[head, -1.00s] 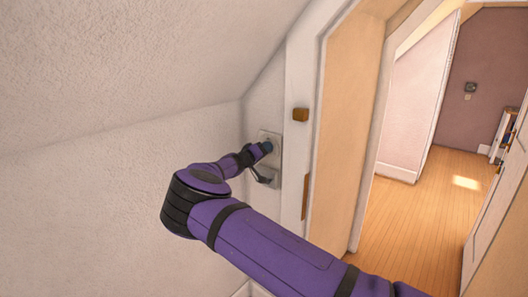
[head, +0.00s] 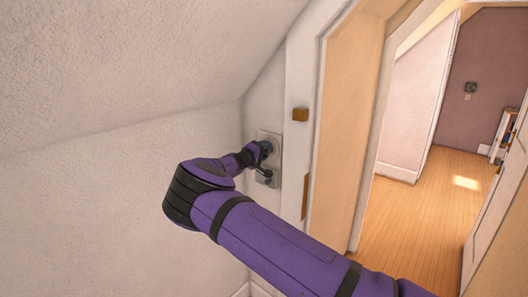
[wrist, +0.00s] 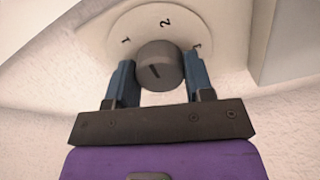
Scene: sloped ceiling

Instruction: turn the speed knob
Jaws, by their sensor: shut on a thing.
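The speed knob (wrist: 160,66) is a round grey knob with a short dark line on its face. It sits on a pale round dial (wrist: 147,24) marked 1, 2 and 3, and the line slants on the face; I cannot tell which number it is set to. My gripper (wrist: 159,62) has its blue fingers on either side of the knob and is shut on it. In the head view my gripper (head: 266,147) is at the wall plate (head: 276,176), and the knob is hidden there behind the fingers and wrist.
The plate is on a narrow wall under the sloped ceiling (head: 130,60), just left of the white door frame (head: 296,200). A small brown block (head: 300,114) is on the frame. The doorway to the right opens on a clear wooden floor (head: 420,215).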

